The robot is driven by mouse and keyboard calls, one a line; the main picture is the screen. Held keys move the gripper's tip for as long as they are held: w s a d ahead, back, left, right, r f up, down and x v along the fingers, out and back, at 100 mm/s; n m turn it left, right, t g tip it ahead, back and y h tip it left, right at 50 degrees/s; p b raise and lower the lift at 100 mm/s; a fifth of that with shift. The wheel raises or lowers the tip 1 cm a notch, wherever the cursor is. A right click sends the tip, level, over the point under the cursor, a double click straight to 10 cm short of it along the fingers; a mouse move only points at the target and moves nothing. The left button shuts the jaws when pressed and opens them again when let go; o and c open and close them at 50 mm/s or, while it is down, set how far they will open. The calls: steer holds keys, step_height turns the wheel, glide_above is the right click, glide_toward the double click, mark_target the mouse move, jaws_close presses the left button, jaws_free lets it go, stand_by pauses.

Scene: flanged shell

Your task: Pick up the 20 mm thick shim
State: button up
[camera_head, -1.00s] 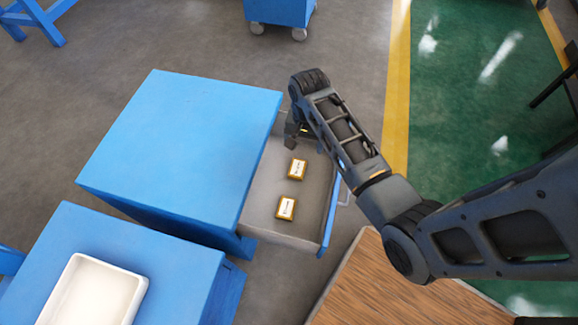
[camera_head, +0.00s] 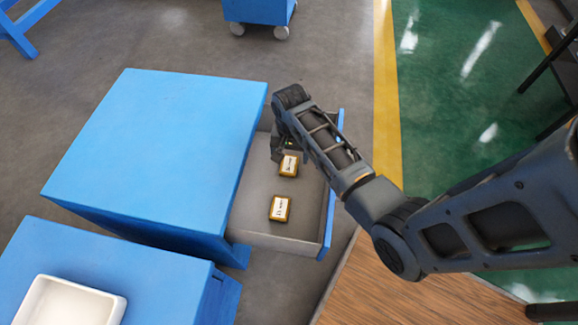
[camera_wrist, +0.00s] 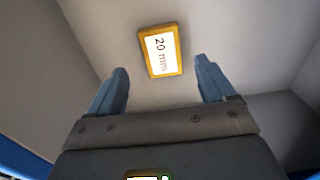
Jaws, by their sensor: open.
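In the wrist view a gold-edged block with a white label reading "20 mm", the 20 mm shim (camera_wrist: 160,51), lies flat on the drawer floor. My gripper (camera_wrist: 162,70) is open and empty, with the shim just beyond and between its fingertips in the picture. In the head view two such shims lie in the open drawer: an upper one (camera_head: 288,166) close beside my gripper (camera_head: 278,157), and a lower one (camera_head: 279,208). Their labels are too small to read there. The fingers are mostly hidden by my wrist.
The grey drawer (camera_head: 252,218) is pulled out of a blue cabinet (camera_head: 155,150), and its walls stand around the shims. A white tray (camera_head: 72,300) stands on another blue cabinet at lower left. A wooden surface (camera_head: 400,302) lies at lower right.

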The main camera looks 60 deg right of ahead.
mark_target(289, 164)
step_height(289, 164, down, 5)
steer(key=shift+w+a+r+b, duration=0.15)
steer(key=shift+r+b, duration=0.05)
steer(key=shift+b, duration=0.35)
steer(key=c, duration=1.3)
steer(key=shift+o, duration=0.2)
